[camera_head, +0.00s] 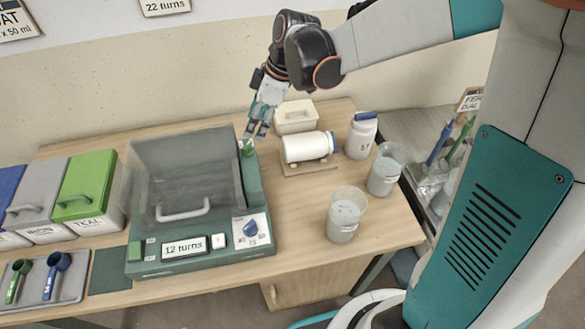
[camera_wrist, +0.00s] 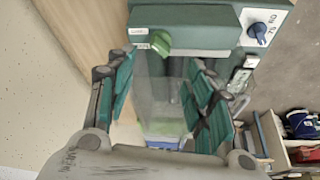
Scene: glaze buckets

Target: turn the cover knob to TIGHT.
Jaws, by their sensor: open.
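The green cover knob (camera_head: 247,148) sits at the back right corner of the dark green machine (camera_head: 205,262). It also shows in the wrist view (camera_wrist: 160,42), beside two small labels I cannot read surely, so its setting is unclear. The machine's clear cover (camera_head: 180,165) with a grey handle is down. My gripper (camera_head: 258,130) is open and empty, just above and behind the knob. In the wrist view the knob lies beyond the fingertips, between the fingers' lines, and nothing touches it.
A blue dial (camera_head: 250,229) is on the machine's front right. To the right are a white bottle (camera_head: 305,147) lying on a wooden stand, a blue-lidded jar (camera_head: 361,137), two clear beakers (camera_head: 344,217) and a lidded white box (camera_head: 296,117). Coloured bins (camera_head: 88,184) stand left.

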